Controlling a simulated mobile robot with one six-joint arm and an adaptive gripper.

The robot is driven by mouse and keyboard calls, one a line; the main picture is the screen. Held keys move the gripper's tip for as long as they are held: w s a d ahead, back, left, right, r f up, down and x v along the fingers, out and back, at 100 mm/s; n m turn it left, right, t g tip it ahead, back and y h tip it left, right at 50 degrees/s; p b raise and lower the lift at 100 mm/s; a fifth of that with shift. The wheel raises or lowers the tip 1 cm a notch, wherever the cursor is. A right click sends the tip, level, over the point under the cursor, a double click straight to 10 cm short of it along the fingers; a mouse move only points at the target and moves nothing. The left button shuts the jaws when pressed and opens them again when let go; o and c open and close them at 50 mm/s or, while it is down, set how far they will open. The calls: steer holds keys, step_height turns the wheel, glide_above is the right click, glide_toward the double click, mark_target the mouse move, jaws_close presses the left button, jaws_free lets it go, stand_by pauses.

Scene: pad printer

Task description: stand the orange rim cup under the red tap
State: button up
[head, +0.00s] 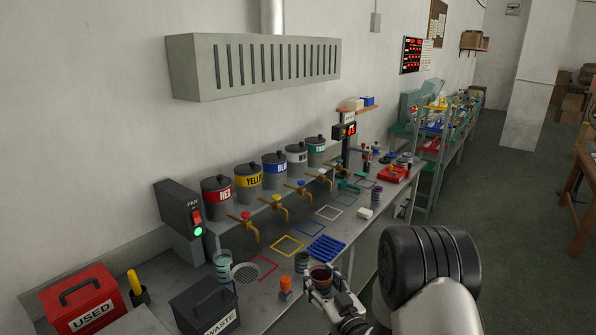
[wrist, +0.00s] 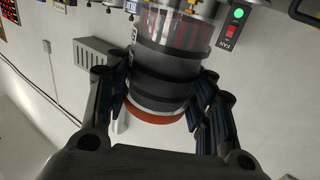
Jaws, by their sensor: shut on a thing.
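My gripper (head: 325,297) is shut on a dark cup with an orange-red rim, the orange rim cup (head: 321,275), above the front edge of the bench. In the head view the cup looks roughly upright. The red tap (head: 247,224) has a brass spout and red knob below the can marked RED (head: 216,197). A red square outline (head: 266,261) lies on the bench below it, left of my gripper.
The WASTE box (head: 205,308) is at front left.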

steer(key=s+d+r+m+t+h, duration=0.1)
steer(key=s+d+r+m+h, duration=0.3)
steer(key=d+r+h, duration=0.2)
step_height(320, 180, up, 4)
steer(key=shift+s+d+f+h, duration=0.2)
steer(key=shift+s+d+h, duration=0.15)
steer(key=shift+d, duration=0.8)
